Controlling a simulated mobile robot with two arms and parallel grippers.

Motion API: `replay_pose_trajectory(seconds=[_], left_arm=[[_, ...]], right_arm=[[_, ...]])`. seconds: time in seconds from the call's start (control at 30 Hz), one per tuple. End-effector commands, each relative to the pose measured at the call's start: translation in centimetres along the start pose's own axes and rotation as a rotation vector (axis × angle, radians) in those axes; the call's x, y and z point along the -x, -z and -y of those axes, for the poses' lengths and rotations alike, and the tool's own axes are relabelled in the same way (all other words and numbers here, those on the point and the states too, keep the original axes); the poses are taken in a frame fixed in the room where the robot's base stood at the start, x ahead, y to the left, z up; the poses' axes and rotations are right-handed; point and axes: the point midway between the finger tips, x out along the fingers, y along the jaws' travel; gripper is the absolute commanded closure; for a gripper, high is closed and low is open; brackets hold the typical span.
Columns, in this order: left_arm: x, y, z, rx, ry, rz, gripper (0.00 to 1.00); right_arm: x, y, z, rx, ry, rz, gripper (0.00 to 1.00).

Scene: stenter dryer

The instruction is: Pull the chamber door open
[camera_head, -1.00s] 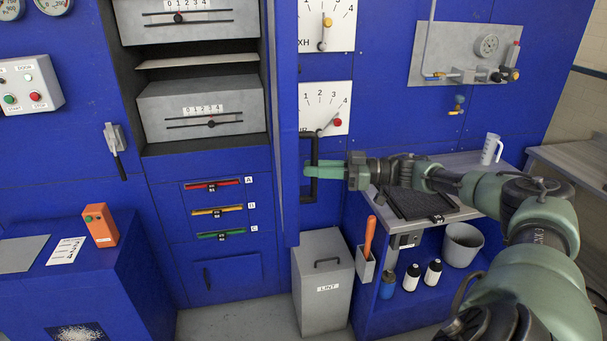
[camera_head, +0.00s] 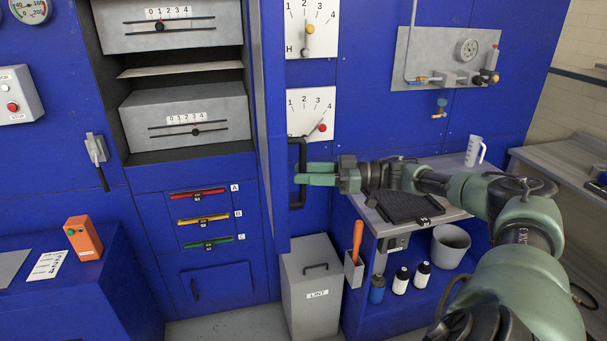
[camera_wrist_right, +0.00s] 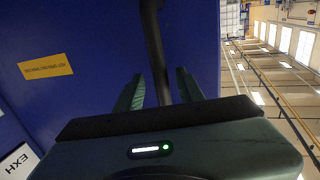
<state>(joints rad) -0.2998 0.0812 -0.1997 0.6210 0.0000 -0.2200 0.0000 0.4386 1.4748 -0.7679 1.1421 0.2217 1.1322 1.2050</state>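The blue chamber door (camera_head: 271,110) stands swung out, almost edge-on in the head view, with the chamber interior (camera_head: 190,90) visible to its left. Its black bar handle (camera_head: 302,150) is on the door's right side. My right gripper (camera_head: 315,173) is at the handle, with its fingers pointing left. In the right wrist view, the handle (camera_wrist_right: 154,50) runs between two parted green fingers (camera_wrist_right: 158,92), with visible gaps on both sides. My left gripper is not in view.
A grey LINT bin (camera_head: 312,285) stands on the floor below the handle. A bench (camera_head: 455,195) with a black tray (camera_head: 410,206) and a white jug (camera_head: 474,151) lies under my right arm. An orange box (camera_head: 83,238) stands on the left console.

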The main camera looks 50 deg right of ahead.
Motion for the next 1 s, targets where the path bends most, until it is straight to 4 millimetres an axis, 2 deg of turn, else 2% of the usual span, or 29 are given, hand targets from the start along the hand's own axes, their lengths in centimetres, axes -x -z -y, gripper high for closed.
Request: replay_pose_trajectory(seconds=[0.2,0.4,0.57,1.0], left_arm=[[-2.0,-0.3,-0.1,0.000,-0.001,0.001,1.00],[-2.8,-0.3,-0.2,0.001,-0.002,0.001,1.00],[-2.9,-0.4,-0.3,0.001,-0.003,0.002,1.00],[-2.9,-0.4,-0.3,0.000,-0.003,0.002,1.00]], right_arm=[[3.8,-0.5,-0.1,0.001,-0.003,0.005,0.62],[6.4,-0.2,-0.2,0.000,-0.003,0.002,0.62],[7.0,0.0,-0.1,0.000,-0.002,-0.002,0.62],[7.0,0.0,-0.1,0.000,-0.001,-0.001,0.62]])
